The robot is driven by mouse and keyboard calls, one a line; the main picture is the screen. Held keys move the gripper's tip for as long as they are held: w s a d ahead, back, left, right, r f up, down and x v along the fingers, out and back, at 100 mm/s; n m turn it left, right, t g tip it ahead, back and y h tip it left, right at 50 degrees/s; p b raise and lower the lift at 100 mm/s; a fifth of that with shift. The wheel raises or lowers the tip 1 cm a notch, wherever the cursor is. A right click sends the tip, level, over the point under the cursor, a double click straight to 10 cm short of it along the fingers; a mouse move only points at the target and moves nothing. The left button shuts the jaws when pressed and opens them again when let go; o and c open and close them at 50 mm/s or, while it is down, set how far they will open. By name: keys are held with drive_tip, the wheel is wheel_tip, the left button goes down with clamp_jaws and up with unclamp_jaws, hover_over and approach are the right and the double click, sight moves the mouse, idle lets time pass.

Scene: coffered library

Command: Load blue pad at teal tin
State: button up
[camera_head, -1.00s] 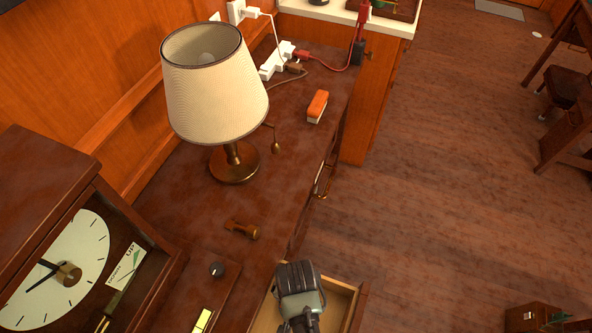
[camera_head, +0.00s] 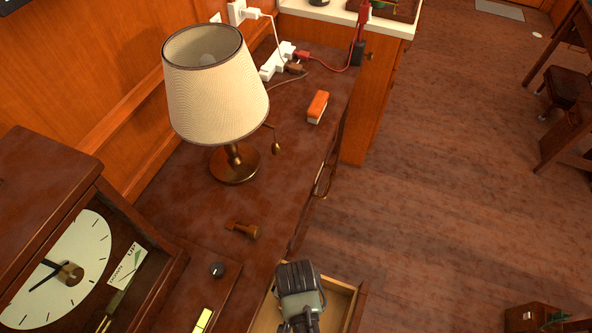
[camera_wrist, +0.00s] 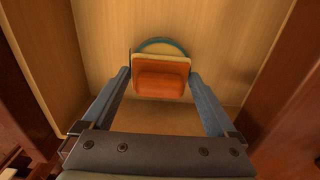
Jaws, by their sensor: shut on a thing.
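In the wrist view my gripper (camera_wrist: 160,76) has its two fingers closed on the sides of an orange block-like pad (camera_wrist: 160,84) with a pale cream layer at its far edge. I see no clear blue face on this pad; its underside is hidden. A teal curved rim (camera_wrist: 162,41), likely the teal tin, shows just past the pad, mostly covered by it. I cannot tell whether the pad touches the tin. Both are inside an open wooden drawer (camera_wrist: 225,45). In the head view my gripper (camera_head: 300,285) is over the drawer (camera_head: 338,300), its fingertips hidden.
A lamp (camera_head: 233,165), a brass piece (camera_head: 242,230), another orange-and-white block (camera_head: 317,106) and a power strip (camera_head: 278,62) are on the desk. A clock cabinet (camera_head: 75,220) stands at the left. Open floor lies right.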

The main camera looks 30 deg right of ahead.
drive_tip(key=shift+s+f, duration=0.1)
wheel_tip(320, 180, up, 7)
drive_tip(key=p, duration=0.8)
idle(0.7)
